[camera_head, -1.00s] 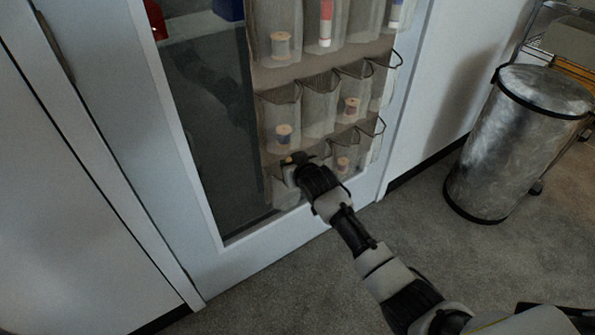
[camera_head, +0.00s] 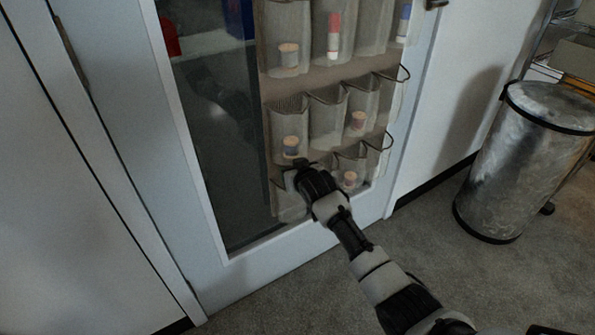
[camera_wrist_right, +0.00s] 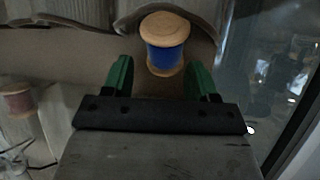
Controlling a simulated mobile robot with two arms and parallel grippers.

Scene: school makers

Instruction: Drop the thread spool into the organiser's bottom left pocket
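The organiser (camera_head: 285,88) hangs on the door, with rows of see-through mesh pockets. Its bottom left pocket (camera_head: 288,205) lies just below and left of my right gripper (camera_head: 297,170) and is partly hidden by it. In the right wrist view the fingers of this gripper (camera_wrist_right: 160,68) stand apart. The thread spool (camera_wrist_right: 166,45), blue with wooden ends, lies at and just beyond the fingertips, with a gap at the left finger. It is close to a pocket rim (camera_wrist_right: 205,20); I cannot tell how deep it sits. My left gripper is out of view.
Other pockets hold spools, including one above my gripper (camera_head: 290,147) and one to its right (camera_head: 350,179). A dark glass panel (camera_head: 225,165) is left of the organiser. A metal bin (camera_head: 525,160) stands on the right; the carpet between is clear.

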